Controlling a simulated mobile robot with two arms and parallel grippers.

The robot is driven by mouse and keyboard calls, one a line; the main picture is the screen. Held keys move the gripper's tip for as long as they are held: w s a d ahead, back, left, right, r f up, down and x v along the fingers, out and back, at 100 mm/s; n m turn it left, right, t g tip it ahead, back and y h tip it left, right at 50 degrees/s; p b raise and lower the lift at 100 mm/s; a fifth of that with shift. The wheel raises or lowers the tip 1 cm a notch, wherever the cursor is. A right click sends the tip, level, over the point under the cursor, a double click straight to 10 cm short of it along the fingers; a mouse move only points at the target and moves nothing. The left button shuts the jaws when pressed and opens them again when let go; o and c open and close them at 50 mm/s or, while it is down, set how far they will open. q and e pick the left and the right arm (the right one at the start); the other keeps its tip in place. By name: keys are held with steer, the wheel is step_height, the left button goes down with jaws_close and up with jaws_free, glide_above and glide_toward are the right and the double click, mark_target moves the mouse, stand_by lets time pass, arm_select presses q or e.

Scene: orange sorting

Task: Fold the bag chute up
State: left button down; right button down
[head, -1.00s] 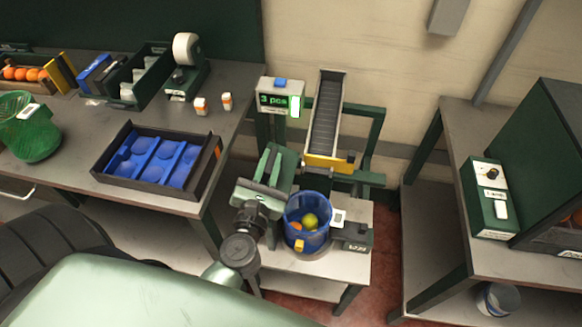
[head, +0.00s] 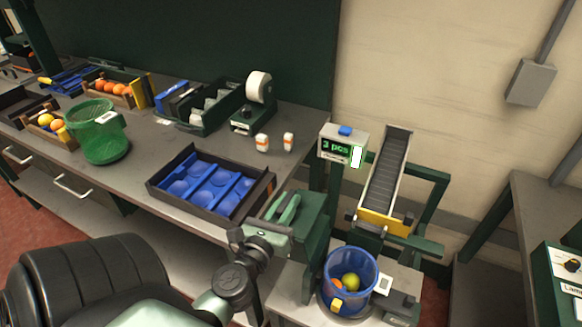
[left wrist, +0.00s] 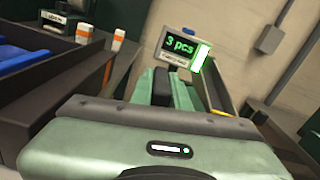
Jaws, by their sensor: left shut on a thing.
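A dark green box-like part, which I take for the bag chute (head: 309,219), stands between the worktable and the weighing stand. My left gripper (head: 286,210) is at its left side, with its light green fingers closed. In the left wrist view, the fingers (left wrist: 163,88) point toward the counter display with a dark piece between them. The exact contact is hidden by the gripper body. My right gripper is not in view.
An inclined ribbed feeder (head: 388,172) with a yellow lip ends above a blue bucket (head: 350,290) holding fruit. The counter display (head: 343,147) reads "3 pcs". A blue-celled tray (head: 212,183) lies on the worktable (head: 130,175).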

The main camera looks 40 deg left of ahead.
mark_target(279, 217)
arm_select(q)
steer(key=shift+f, duration=0.2)
steer(key=c, duration=1.4)
jaws_free()
steer(key=shift+o, duration=0.2)
steer(key=shift+a, duration=0.15)
steer(key=shift+s, duration=0.15)
steer(key=shift+s+f, duration=0.1)
steer(key=shift+s, duration=0.2)
steer(key=b+v, duration=0.4)
steer(key=v, duration=0.2)
steer(key=shift+s, duration=0.1)
steer(key=shift+s+d+b, duration=0.25)
steer(key=shift+s+b, duration=0.1)
steer(key=shift+s, duration=0.05)
